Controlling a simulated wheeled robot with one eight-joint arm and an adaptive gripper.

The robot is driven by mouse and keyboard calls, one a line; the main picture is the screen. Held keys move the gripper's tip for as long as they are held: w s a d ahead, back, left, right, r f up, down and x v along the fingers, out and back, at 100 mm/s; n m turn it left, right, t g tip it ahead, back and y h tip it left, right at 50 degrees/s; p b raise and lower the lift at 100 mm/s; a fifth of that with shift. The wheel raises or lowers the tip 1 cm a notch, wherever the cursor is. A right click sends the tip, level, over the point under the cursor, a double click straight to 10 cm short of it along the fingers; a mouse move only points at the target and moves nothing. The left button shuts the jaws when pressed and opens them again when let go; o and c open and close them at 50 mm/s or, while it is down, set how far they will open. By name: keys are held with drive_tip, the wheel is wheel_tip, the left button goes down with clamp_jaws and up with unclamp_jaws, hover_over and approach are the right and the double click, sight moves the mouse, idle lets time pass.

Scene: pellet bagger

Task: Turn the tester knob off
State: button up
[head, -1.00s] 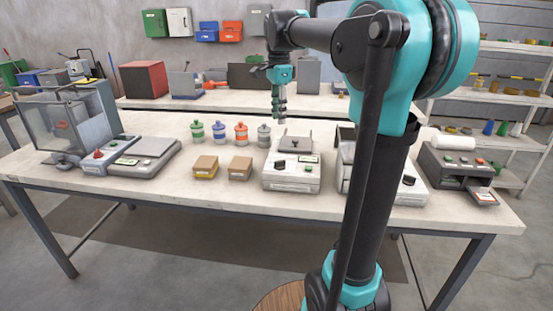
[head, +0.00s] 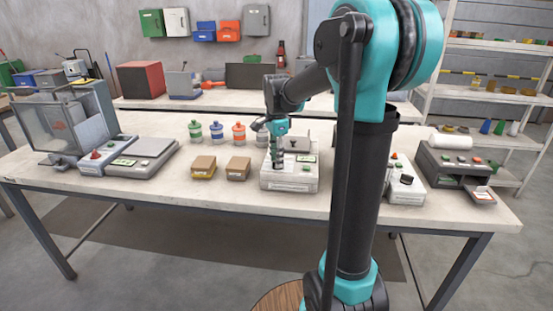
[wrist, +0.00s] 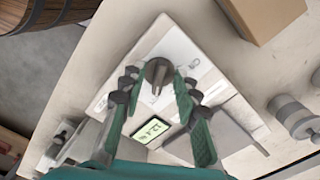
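The tester (head: 290,184) is a white box on the front bench with a dark round knob (wrist: 158,72), a lit green display (wrist: 151,130) and a grey plate. In the head view my gripper (head: 277,165) points down at its front left and hides the knob. In the wrist view my gripper (wrist: 157,82) is open, one finger on each side of the knob, with visible gaps. I cannot tell how far above the knob the fingertips are. The knob's pale pointer line runs toward the display side.
A scale (head: 143,157) is farther left.

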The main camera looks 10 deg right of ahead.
drive_tip(key=shift+f, duration=0.15)
clamp_jaws()
